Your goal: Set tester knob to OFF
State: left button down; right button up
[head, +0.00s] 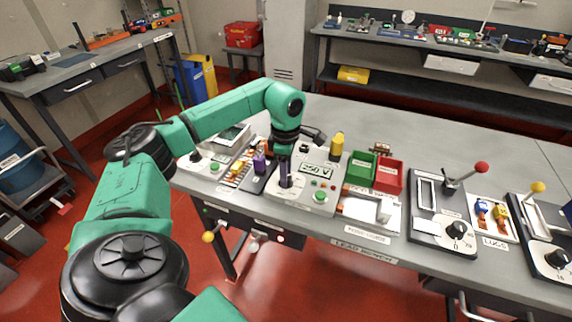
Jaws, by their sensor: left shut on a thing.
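The tester (306,203) is a light grey box on the workbench, with a display (316,169) that appears to read 250 V. It has a green button (319,197) and a small red one on its top face. My left gripper (285,183) points straight down at the left part of the tester and is shut on the tester knob. The gripper hides the knob, so its pointer and the OFF mark cannot be read. My right gripper is not in view.
Green and red bins (388,174) stand right of the tester. A yellow-topped tool (337,146) stands behind it. A purple item (259,161) is close on the left. Lever presses with red and yellow knobs (481,168) stand farther right. The bench's back is clear.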

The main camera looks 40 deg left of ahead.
pick_arm(q)
jog(key=shift+m, duration=0.6)
jog(key=m, duration=0.4)
jog(key=shift+p, duration=0.35)
jog(key=shift+m, duration=0.9)
jog(key=m, duration=0.4)
jog(key=shift+m, duration=0.9)
